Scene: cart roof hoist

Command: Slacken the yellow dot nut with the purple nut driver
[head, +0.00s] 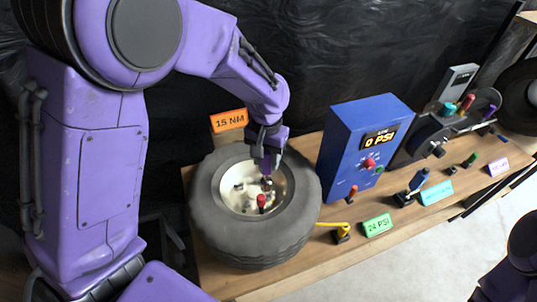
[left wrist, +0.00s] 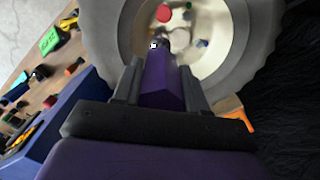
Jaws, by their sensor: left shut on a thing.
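My left gripper (head: 268,148) is shut on the purple nut driver (left wrist: 163,80) and holds it over the hub of the wheel (head: 215,215). The wheel lies flat on the bench, with a cream rim (head: 235,172). In the left wrist view the driver's dark socket end (left wrist: 155,43) points at the hub; I cannot tell whether it touches a nut. Small blue (left wrist: 202,43) and green (left wrist: 188,5) marks show around the hub. The yellow dot nut cannot be made out and may be hidden by the driver. My right gripper is out of view.
A red-topped piece (head: 262,202) stands up inside the rim near the driver. A blue gauge box (head: 360,150) reading 0 PSI stands right of the wheel. An orange 15 NM sign (head: 229,119) is behind it. Other tools and a yellow-handled tool (head: 335,227) stand along the wooden bench (head: 310,262).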

